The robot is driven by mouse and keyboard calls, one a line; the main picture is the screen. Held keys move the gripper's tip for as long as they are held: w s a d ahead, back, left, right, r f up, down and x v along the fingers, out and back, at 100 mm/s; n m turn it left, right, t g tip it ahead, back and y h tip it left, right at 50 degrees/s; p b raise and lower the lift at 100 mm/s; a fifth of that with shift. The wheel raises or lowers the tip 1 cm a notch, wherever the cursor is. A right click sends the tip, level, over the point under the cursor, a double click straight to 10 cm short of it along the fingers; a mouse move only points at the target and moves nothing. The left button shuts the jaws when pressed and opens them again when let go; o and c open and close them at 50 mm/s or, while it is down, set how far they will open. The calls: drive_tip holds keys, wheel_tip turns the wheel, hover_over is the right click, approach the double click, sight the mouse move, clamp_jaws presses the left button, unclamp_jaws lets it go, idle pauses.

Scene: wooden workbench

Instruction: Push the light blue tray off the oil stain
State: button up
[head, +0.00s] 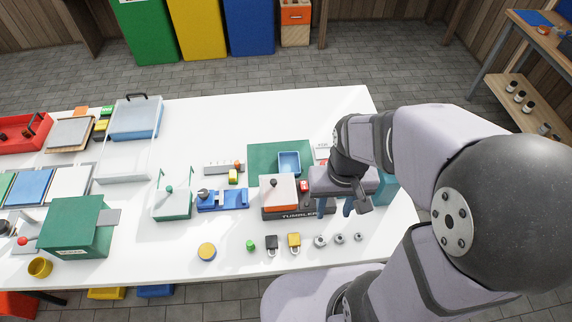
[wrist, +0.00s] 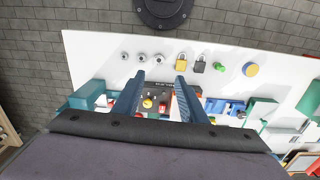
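A small light blue open tray (head: 289,163) sits on a green mat (head: 262,152) near the back right of the bench in the head view. I see no oil stain around it; any stain beneath the tray is hidden. My gripper (head: 336,210) hangs over the right part of the bench, to the right of and in front of the tray. In the wrist view my gripper (wrist: 160,76) has its two blue fingers spread apart with nothing between them. The tray cannot be made out in the wrist view.
A dark tumbler box (head: 292,215) stands between the tray and the bench front. A blue vise (head: 222,200) is to the left. Padlocks (head: 294,242) and several metal nuts (head: 340,239) lie along the front.

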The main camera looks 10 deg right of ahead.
drive_tip(key=shift+m, duration=0.9)
drive_tip(key=w, duration=0.1)
drive_tip(key=w+f+b, duration=0.1)
drive_tip(key=w, duration=0.1)
drive_tip(key=w+b, duration=0.1)
drive_tip(key=shift+w+a+f, duration=0.15)
drive_tip(key=shift+w+f, duration=0.1)
drive_tip(key=shift+w, duration=0.15)
clamp_jaws()
drive_tip(key=w+a+f+m+b, duration=0.1)
drive_tip(key=w+f+m+b, duration=0.3)
drive_tip(key=w, duration=0.5)
drive_tip(key=w+a+f+m+b, duration=0.1)
drive_tip(key=w+f+m+b, duration=0.4)
drive_tip(key=w, duration=0.4)
drive_tip(key=w+a+f+m+b, duration=0.2)
drive_tip(key=w+f+m+b, duration=0.2)
drive_tip(key=w, duration=0.5)
drive_tip(key=shift+w+f+m+b, duration=0.25)
drive_tip(key=shift+f+m+b, duration=0.15)
drive_tip(key=shift+m+b, duration=0.4)
